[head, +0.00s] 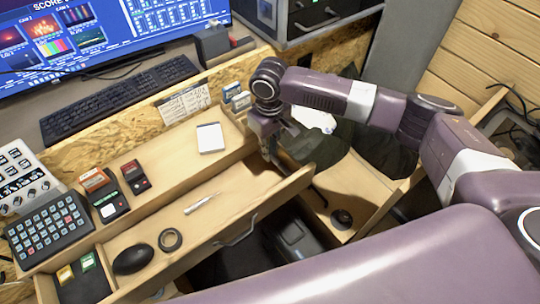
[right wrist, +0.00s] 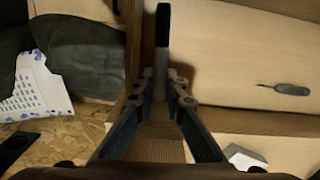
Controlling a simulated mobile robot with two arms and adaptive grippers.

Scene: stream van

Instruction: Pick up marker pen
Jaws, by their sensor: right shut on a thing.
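The marker pen (right wrist: 162,40), with a black cap and a pale body, stands out between the fingers of my right gripper (right wrist: 162,88) in the right wrist view. The fingers are shut on its pale body. In the head view my right gripper (head: 270,150) points down near the back right corner of the open wooden drawer (head: 238,212); the pen cannot be made out there. My left gripper is not in view.
A slim tool (head: 202,203), a black ring (head: 170,240) and a black mouse (head: 132,259) lie in the drawer. A keyboard (head: 118,97) and monitor (head: 110,35) stand at the back.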

